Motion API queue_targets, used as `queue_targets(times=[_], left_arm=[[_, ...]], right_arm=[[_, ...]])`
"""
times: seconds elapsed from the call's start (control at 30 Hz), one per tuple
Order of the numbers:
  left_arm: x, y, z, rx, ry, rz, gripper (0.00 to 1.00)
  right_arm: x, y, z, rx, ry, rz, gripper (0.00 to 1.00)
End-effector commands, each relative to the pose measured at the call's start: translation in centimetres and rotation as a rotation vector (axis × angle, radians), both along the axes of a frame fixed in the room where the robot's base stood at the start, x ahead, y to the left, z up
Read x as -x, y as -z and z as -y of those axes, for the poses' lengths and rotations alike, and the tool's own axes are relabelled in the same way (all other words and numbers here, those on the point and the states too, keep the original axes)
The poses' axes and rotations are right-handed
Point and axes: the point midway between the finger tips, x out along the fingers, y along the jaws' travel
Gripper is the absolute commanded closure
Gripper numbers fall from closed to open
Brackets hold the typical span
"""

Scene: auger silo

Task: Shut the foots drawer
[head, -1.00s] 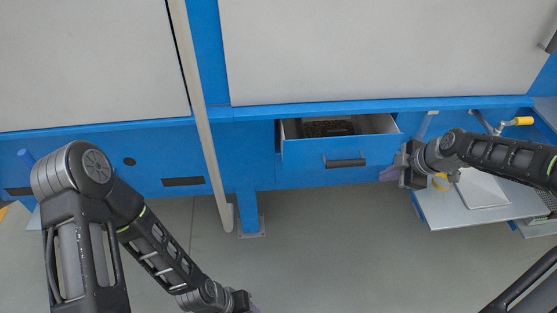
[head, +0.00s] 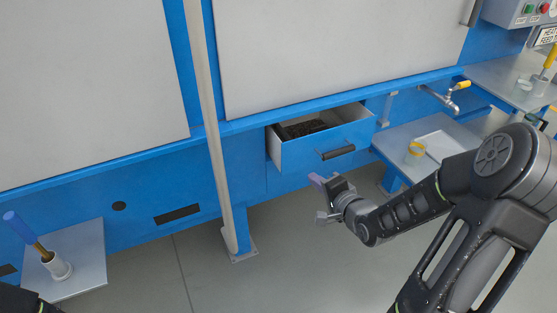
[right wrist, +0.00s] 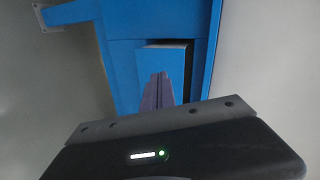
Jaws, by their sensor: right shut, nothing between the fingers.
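The foots drawer (head: 300,152) stands pulled out of the blue machine, with dark granular material inside. Its blue front carries a black bar handle (head: 338,153). My right gripper (head: 317,181) is shut and empty, in front of the drawer and below its handle in the head view; I see no contact. In the right wrist view the purple fingers (right wrist: 157,92) are together and overlap a blue box-like part (right wrist: 165,62), probably the drawer, beside a dark gap. My left gripper is out of the frame; only a bit of my left arm shows at the lower left.
A blue post foot (head: 240,245) and a leaning pale pole (head: 207,120) stand left of the drawer. The floor before the drawer is open.

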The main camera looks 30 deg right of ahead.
Motion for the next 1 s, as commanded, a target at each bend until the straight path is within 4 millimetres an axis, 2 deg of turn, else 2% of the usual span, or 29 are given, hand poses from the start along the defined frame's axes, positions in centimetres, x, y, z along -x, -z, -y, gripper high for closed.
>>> queue_targets(times=[0.1, 0.2, 0.67, 0.87, 1.0], left_arm=[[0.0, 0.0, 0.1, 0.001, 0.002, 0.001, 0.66], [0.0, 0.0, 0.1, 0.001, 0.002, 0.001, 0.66], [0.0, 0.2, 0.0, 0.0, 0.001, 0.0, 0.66], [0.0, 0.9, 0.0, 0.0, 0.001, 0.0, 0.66], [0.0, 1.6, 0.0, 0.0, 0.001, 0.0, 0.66]], right_arm=[[-0.2, -0.7, 0.1, -0.129, 0.046, 0.033, 1.0], [-0.3, -0.7, 0.1, -0.171, 0.061, 0.034, 1.0], [-0.9, -0.4, 0.1, -0.173, 0.061, 0.032, 1.0], [-3.2, 0.5, 0.1, -0.174, 0.06, 0.033, 1.0], [-5.7, 1.3, 0.2, -0.176, 0.059, 0.032, 1.0]])
